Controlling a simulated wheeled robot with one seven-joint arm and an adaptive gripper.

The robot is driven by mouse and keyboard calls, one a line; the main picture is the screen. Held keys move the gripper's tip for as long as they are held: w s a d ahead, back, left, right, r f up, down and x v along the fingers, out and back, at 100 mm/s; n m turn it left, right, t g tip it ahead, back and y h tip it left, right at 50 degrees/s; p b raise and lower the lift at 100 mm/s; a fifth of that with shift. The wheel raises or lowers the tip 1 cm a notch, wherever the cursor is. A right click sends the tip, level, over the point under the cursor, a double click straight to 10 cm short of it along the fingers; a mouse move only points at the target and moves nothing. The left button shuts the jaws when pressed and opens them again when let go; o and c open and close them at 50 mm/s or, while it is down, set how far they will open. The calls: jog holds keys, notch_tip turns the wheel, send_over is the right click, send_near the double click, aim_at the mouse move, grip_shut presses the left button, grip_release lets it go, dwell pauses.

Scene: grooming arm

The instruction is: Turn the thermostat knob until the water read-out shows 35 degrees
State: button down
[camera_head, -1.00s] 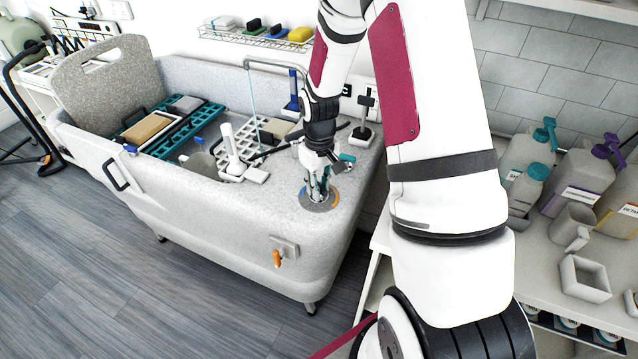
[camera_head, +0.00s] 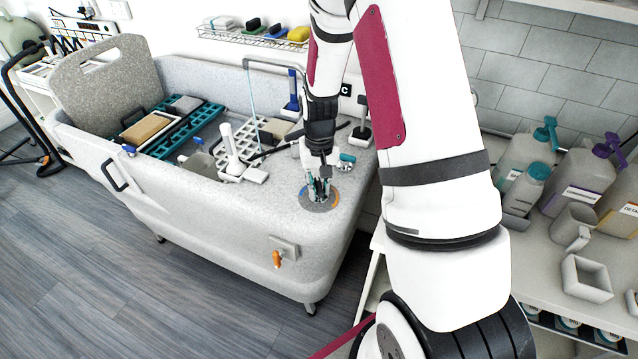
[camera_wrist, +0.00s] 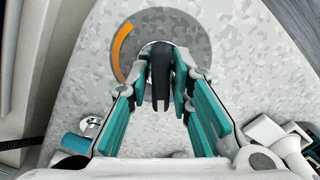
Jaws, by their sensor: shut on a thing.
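The thermostat knob (camera_wrist: 161,78) is a dark grip at the middle of a round grey dial (camera_wrist: 190,35) on the tub's corner deck. An orange arc (camera_wrist: 122,52) marks the dial's left side in the wrist view. In the head view the dial (camera_head: 321,204) lies under my gripper (camera_head: 318,188), which points down. My gripper (camera_wrist: 162,65) is shut on the knob, with a teal-padded finger on each side. The water read-out (camera_head: 346,90) is a black panel behind my arm. Only a letter C shows; its number is hidden.
The tub (camera_head: 225,205) holds teal and white racks. A teal-and-chrome fitting (camera_head: 346,160) and a dark-handled stand (camera_head: 361,130) are close to my gripper. An orange-handled valve (camera_head: 277,258) is on the tub's front. Bottles (camera_head: 525,160) stand on the right-hand counter.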

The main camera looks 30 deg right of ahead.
aim_at(319, 185)
jog(key=shift+a+m, duration=0.15)
jog(key=shift+m, duration=0.95)
jog(key=shift+m, duration=0.8)
jog(key=c, duration=1.5)
grip_release()
jog(key=shift+r+p, duration=1.1)
jog(key=shift+r, duration=2.9)
